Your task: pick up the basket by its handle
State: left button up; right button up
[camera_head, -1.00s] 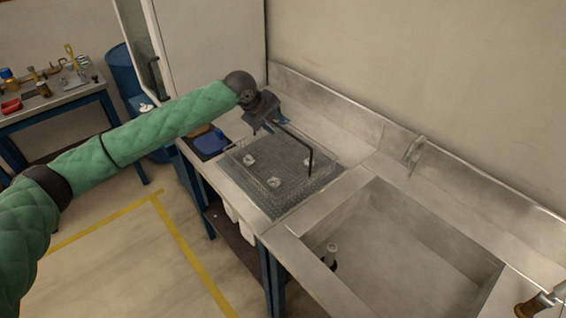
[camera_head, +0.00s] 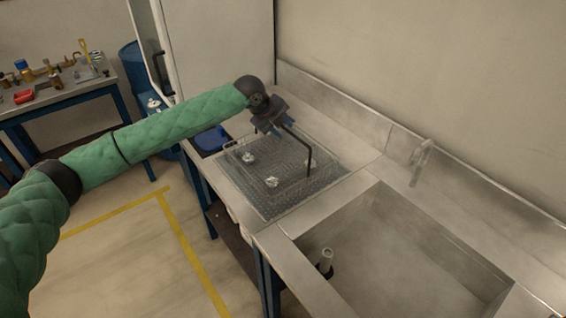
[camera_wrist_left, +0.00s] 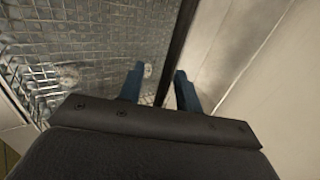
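The wire-mesh basket (camera_head: 290,165) sits on the counter with several small pale parts inside. Its thin black handle (camera_head: 310,155) stands up over it, and its far end meets my left gripper (camera_head: 274,128). In the left wrist view, the blue fingers (camera_wrist_left: 160,85) are apart, and the dark handle bar (camera_wrist_left: 181,40) runs up from the gap between them. The basket's mesh (camera_wrist_left: 85,45) fills the left of that view. I cannot tell whether either finger touches the bar. My right gripper is in no view.
A deep metal sink (camera_head: 400,260) with a tap (camera_head: 418,160) lies to the right of the basket. A blue container (camera_head: 211,139) stands at the left edge of the counter. A wall borders the back. A tool table (camera_head: 60,95) stands far left.

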pick_arm(q)
grip_shut()
dwell(1.4)
